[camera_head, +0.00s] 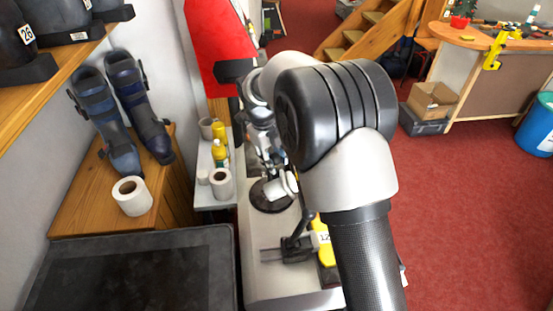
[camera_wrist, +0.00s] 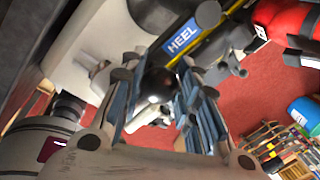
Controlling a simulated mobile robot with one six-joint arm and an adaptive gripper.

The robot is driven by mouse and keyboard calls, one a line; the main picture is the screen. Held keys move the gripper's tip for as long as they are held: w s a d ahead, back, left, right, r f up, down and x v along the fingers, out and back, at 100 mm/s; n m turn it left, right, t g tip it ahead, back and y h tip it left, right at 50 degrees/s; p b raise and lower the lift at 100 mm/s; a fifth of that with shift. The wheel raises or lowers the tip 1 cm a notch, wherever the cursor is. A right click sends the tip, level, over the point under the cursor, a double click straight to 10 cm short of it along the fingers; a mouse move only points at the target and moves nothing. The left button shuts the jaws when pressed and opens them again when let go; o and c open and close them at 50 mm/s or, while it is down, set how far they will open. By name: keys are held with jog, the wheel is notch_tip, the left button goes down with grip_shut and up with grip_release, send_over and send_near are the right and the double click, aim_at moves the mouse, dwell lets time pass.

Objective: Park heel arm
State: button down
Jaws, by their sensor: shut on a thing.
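In the wrist view, a dark bar with a yellow edge carries a blue HEEL label (camera_wrist: 183,42), just beyond my fingertips. A round black knob (camera_wrist: 157,84) sits between the two blue-grey padded fingers of my gripper (camera_wrist: 160,92), which is shut on it. How the knob joins the labelled bar is partly hidden by the fingers. In the head view my arm's elbow and forearm cover part of the bench. A black lever (camera_head: 302,228) rises from a small clamp on the grey bench top (camera_head: 285,283), beside a yellow part with a number label.
A white roll (camera_head: 131,196) and dark blue boots (camera_head: 122,115) stand on the wooden shelf at left. Yellow bottles (camera_head: 220,152) stand on a small ledge. A red item (camera_wrist: 285,18) is at the wrist view's upper right. Red floor (camera_head: 455,205) is open at right.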

jog(key=shift+w+a+r, duration=0.1)
jog(key=shift+a+r, duration=0.05)
jog(key=c, duration=1.4)
grip_release()
jog(key=shift+o, duration=1)
notch_tip(320, 180, up, 12)
jog(key=s+a, duration=0.1)
jog(key=shift+s+a+f, duration=0.2)
jog(key=shift+s+a, duration=0.1)
jog(key=shift+a, duration=0.1)
